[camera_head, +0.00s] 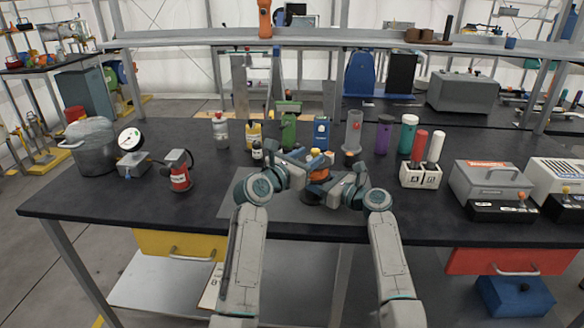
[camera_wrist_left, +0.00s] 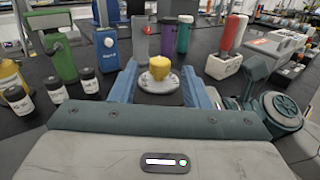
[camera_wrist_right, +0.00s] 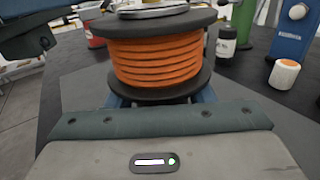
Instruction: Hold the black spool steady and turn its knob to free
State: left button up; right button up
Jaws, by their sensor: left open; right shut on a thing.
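The black spool wound with orange cord (camera_wrist_right: 160,60) stands upright on the grey mat (camera_head: 250,212) in the head view. Its yellow knob (camera_wrist_left: 159,67) sits on a pale disc on top of the spool; it also shows in the head view (camera_head: 315,153). My right gripper (camera_wrist_right: 163,97) is shut on the spool low down, with its fingers partly hidden under the lower flange. My left gripper (camera_wrist_left: 160,80) is open above the spool, with one blue finger on each side of the knob and a visible gap to it.
A white holder (camera_head: 420,175) with red and white tubes is to the right. A gauge (camera_head: 130,140) and a red canister (camera_head: 180,178) are left. The front of the mat is clear.

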pick_arm(q)
jog(key=v, duration=0.8)
jog(key=shift+s, duration=0.1)
jog(key=m+g+h, duration=0.7)
jog(key=g, duration=0.2)
send_near(316, 150)
jog(key=x, duration=1)
jog(key=shift+f, duration=0.35)
jog(key=shift+a, duration=0.1)
grip_shut()
